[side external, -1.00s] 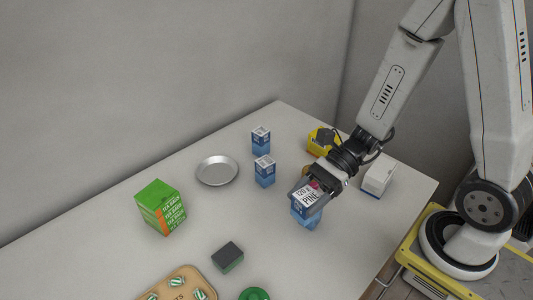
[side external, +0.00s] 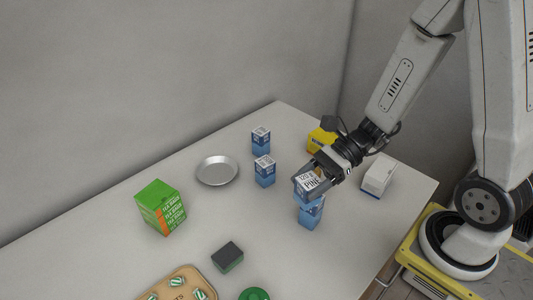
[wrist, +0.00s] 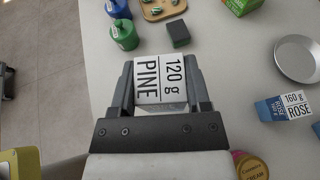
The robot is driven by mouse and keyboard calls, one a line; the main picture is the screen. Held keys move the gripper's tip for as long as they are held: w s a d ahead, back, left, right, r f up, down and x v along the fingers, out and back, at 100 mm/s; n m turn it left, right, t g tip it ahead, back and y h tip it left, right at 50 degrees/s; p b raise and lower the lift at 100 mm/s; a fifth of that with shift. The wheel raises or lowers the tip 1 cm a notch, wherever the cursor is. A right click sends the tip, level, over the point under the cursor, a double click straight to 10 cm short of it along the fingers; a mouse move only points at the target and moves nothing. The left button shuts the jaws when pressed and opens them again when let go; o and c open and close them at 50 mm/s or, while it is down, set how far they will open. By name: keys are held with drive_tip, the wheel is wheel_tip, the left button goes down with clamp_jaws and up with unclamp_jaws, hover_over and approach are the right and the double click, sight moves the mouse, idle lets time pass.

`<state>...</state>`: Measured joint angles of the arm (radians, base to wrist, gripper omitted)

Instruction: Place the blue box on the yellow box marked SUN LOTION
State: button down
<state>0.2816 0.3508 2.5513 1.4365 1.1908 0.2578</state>
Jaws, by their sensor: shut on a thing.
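My gripper (side external: 318,170) is shut on a blue box with a white top reading "120 g PINE" (side external: 308,184). The held box's top faces the camera in the wrist view (wrist: 160,78), between my fingers (wrist: 160,90). Another blue box (side external: 311,216) shows directly below the held one in the side view; I cannot tell whether they touch. A yellow box (side external: 321,138) stands behind my gripper, partly hidden by it; its marking cannot be read.
Two more blue boxes (side external: 261,139) (side external: 265,172) stand to the left, near a metal dish (side external: 217,170). A green-orange box (side external: 161,207), a dark green block (side external: 228,257) and a wooden tray (side external: 172,283) lie further left. A white box (side external: 378,176) is at right.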

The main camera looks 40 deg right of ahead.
drive_tip(key=d+r+m+t+h, duration=0.2)
drive_tip(key=d+m+t, duration=0.1)
drive_tip(key=d, duration=0.5)
drive_tip(key=w+d+r+m+t+h, duration=0.1)
drive_tip(key=d+r+m+t+h, duration=0.1)
drive_tip(key=d, duration=0.6)
drive_tip(key=w+d+r+m+t+h, duration=0.1)
drive_tip(key=d+r+m+t+h, duration=0.2)
drive_tip(key=d, duration=0.5)
drive_tip(key=m+t+h, duration=0.1)
drive_tip(key=m, duration=0.1)
drive_tip(key=shift+w+m, duration=0.2)
drive_tip(key=shift+m, duration=0.2)
drive_tip(key=shift+w+d, duration=0.1)
drive_tip(key=shift+d, duration=0.05)
drive_tip(key=shift+w+d+f, duration=0.75)
drive_tip(key=shift+w+f, duration=0.8)
drive_tip(key=shift+w, duration=0.55)
drive_tip(key=shift+w+d+f, duration=0.75)
drive_tip(key=shift+w+f, duration=0.85)
drive_tip(key=shift+w, duration=0.45)
drive_tip(key=shift+w+d+f, duration=0.75)
drive_tip(key=shift+w+f, duration=0.8)
drive_tip(key=shift+w, duration=0.55)
drive_tip(key=shift+f, duration=0.1)
